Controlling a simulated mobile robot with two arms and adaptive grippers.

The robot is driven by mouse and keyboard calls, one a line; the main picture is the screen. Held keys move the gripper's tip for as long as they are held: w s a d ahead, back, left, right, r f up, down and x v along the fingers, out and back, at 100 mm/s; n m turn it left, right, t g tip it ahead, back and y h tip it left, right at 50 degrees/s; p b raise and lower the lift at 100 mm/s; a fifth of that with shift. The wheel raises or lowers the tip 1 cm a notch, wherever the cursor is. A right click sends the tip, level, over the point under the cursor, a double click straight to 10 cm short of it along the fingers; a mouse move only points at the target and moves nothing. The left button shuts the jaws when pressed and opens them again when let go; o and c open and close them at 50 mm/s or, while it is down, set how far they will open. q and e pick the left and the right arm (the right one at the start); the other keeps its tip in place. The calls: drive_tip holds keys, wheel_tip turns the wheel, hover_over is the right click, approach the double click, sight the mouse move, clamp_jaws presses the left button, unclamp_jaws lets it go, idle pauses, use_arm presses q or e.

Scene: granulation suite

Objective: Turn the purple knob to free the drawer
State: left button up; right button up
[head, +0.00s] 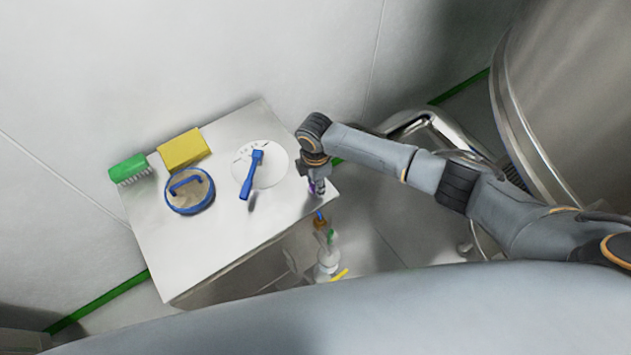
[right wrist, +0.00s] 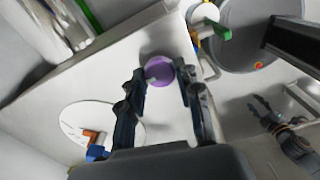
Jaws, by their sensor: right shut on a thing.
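The purple knob (right wrist: 159,71) stands at the right end of the white cabinet top. In the right wrist view it sits between the two fingertips of my right gripper (right wrist: 161,74), which is shut on it. In the head view the right gripper (head: 318,190) points down at the cabinet's right edge and hides most of the knob. My left gripper (right wrist: 268,108) shows small and dark at the right wrist view's lower right, away from the cabinet; its finger opening is unclear. The drawer cannot be made out clearly in the cabinet's shaded front.
On the cabinet top (head: 220,235) are a blue lever (head: 251,176) on a white dial (head: 272,163), a blue-rimmed round sieve (head: 190,191), a yellow block (head: 184,149) and a green brush (head: 128,169). A steel vessel (head: 550,100) is right.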

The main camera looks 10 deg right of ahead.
drive_tip(key=o, duration=1.1)
drive_tip(key=shift+o, duration=0.2)
wheel_tip(320, 180, up, 12)
